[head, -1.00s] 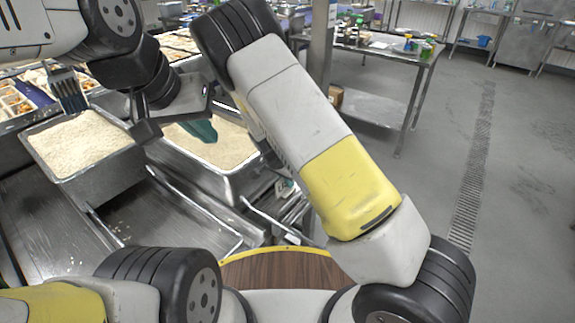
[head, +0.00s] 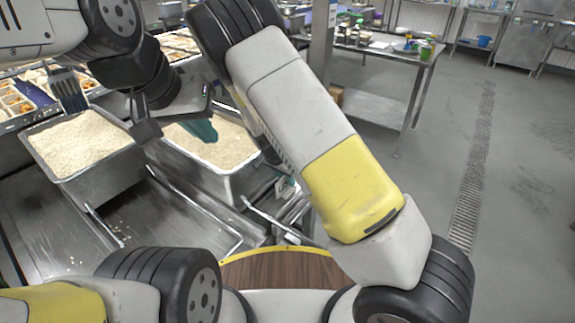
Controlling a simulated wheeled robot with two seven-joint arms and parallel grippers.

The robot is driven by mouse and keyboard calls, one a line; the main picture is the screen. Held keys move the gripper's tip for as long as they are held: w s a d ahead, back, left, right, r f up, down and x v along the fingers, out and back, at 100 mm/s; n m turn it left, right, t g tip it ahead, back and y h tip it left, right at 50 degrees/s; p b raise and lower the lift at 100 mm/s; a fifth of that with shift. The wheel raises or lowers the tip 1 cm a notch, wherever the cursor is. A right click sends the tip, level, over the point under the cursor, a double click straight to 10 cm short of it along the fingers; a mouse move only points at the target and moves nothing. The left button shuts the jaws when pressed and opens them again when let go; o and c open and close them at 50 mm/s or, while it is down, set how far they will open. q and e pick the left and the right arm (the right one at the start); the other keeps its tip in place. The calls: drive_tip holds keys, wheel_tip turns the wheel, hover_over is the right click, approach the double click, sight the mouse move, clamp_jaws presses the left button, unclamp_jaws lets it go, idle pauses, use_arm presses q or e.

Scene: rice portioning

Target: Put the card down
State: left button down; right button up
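A teal piece that looks like the card (head: 203,131) shows over the pale rice in the right-hand metal bin. My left gripper (head: 172,118) is dark and hangs from the upper left above the gap between the two rice bins. Its fingers reach close to the teal piece and cover part of it. I cannot tell whether they grip it or whether the card touches the rice. My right arm crosses the middle of the view, and its gripper is not visible.
A left metal bin (head: 98,176) full of rice stands beside the right bin (head: 215,185). A dark ribbed piece (head: 69,91) shows at the left bin's back edge. A bare steel surface (head: 165,222) lies in front. Trays of food (head: 15,103) line the back left.

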drive_tip(key=v, duration=0.8)
drive_tip(key=shift+a+r, duration=0.1)
drive_tip(key=shift+r, duration=0.25)
drive_tip(key=shift+s+r, duration=0.25)
drive_tip(key=shift+r, duration=0.35)
drive_tip(key=s+d+r+n+t+y, duration=0.1)
drive_tip(key=s+d+r+n, duration=0.3)
drive_tip(key=s+d+r, duration=0.4)
drive_tip(key=s+d+r+n+t+y, duration=0.1)
drive_tip(key=s+d+r+n+y, duration=0.2)
drive_tip(key=s+d+r, duration=0.5)
drive_tip(key=s+r+y, duration=0.1)
drive_tip(key=s+r, duration=0.5)
drive_tip(key=r, duration=0.3)
drive_tip(key=shift+s+d+n, duration=0.35)
drive_tip(key=shift+s+n, duration=0.05)
